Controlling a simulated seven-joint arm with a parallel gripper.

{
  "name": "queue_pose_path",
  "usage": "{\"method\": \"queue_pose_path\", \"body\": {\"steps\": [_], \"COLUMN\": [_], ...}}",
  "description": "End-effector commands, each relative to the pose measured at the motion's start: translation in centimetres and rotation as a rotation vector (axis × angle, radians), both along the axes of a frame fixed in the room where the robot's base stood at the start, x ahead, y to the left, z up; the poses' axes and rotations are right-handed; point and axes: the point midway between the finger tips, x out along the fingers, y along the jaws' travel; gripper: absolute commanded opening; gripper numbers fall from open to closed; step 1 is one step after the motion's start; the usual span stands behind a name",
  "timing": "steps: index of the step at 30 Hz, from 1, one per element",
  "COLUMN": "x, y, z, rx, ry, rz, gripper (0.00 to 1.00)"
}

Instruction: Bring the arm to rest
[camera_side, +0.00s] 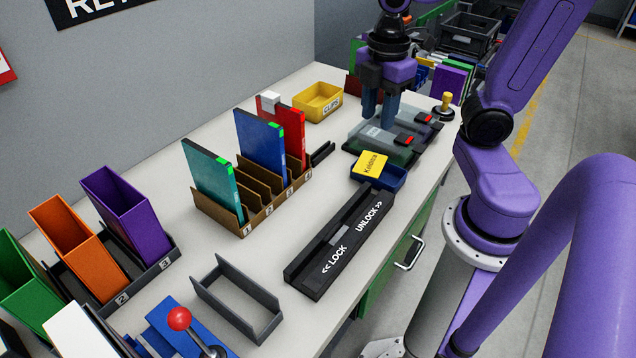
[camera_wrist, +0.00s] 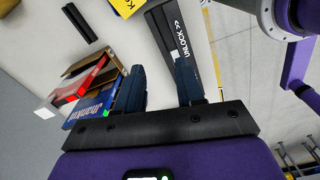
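My gripper (camera_side: 377,120) points down over the far right part of the workbench, above or just behind the clear-lidded boxes (camera_side: 385,145); its exact height over them is hard to tell. In the wrist view my gripper (camera_wrist: 160,65) has its two dark blue fingers well apart, with only bare bench showing between them. It is open and holds nothing. My purple arm reaches in from the right side of the side view.
A slotted rack (camera_side: 262,203) holds teal, blue and red binders. A black lock slider (camera_side: 340,243), a blue tray with a yellow card (camera_side: 370,164), a yellow bin (camera_side: 318,102), a stamp (camera_side: 444,106) and a red-knobbed lever (camera_side: 180,319) stand around. Bare bench lies between them.

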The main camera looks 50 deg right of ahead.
Motion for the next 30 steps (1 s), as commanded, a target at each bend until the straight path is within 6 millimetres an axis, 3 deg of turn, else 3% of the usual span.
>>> {"method": "queue_pose_path", "body": {"steps": [6,15,30], "x": [-3.7,-8.2,-9.0], "y": [4.4,7.2,7.5], "z": [-2.1,-3.9,-4.3], "rx": [0.008,0.021,0.023], "ry": [0.001,0.004,0.005], "rz": [-0.094,-0.214,-0.243], "gripper": [0.38,0.38,0.38]}}
